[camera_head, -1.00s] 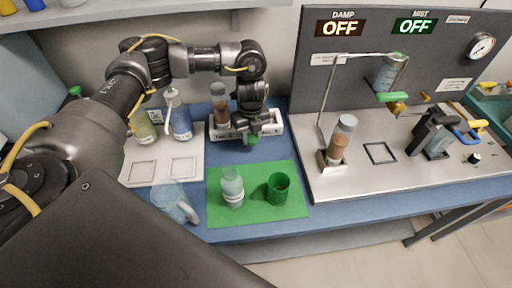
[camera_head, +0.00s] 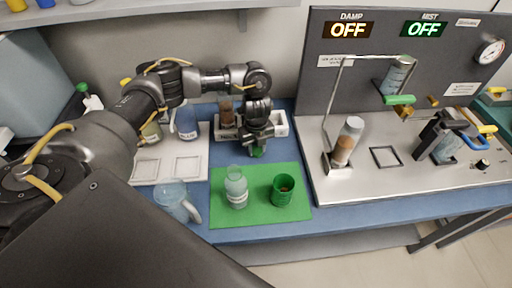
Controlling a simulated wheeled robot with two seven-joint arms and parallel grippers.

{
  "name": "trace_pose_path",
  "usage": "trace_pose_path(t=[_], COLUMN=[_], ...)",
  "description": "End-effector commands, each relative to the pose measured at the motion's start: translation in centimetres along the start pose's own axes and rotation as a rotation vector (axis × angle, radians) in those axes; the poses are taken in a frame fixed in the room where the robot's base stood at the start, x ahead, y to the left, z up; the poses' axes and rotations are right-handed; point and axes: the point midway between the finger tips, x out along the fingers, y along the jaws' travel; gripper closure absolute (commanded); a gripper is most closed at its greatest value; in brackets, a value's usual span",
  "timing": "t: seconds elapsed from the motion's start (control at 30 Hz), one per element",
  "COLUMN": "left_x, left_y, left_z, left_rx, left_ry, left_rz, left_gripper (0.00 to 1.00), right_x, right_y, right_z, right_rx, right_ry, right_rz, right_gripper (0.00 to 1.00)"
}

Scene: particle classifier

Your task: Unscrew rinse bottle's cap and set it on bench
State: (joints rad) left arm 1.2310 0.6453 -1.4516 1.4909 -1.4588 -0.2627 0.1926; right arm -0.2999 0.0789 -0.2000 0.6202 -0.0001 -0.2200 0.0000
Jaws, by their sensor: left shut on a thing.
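The rinse bottle (camera_head: 236,190) is a clear bottle with a white label. It stands upright on the green mat (camera_head: 223,213), and its neck shows no cap. My left gripper (camera_head: 257,147) is behind the mat, pointing down, and is shut on the small green cap (camera_head: 257,153). Only the lower part of the cap shows below the fingers. The cap is low over the blue bench (camera_head: 285,153), close to the mat's back edge; I cannot tell whether it touches the bench. My right gripper is not in view.
A clear jug (camera_head: 172,200) stands left of the mat. A white rack (camera_head: 279,121) is close behind the gripper. The metal station (camera_head: 400,180) is on the right.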

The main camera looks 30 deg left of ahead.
Motion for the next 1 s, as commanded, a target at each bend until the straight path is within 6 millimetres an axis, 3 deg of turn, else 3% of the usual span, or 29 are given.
trace_pose_path(t=[0.03,0.2,0.57,1.0], left_x=[0.2,0.1,-0.6,-9.1], left_y=[0.0,0.0,0.0,-0.1], left_z=[0.0,0.0,0.0,0.1], left_rx=[0.0,0.0,0.001,0.003], left_ry=[0.0,0.0,-0.001,-0.004], left_rz=[0.0,0.0,-0.001,-0.003], left_gripper=[0.65,0.44,0.44,0.44], right_x=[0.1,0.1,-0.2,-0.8], right_y=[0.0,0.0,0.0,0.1], right_z=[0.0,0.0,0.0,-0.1], right_rx=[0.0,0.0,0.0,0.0], right_ry=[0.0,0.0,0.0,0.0], right_rz=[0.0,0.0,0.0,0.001], right_gripper=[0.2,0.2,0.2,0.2])
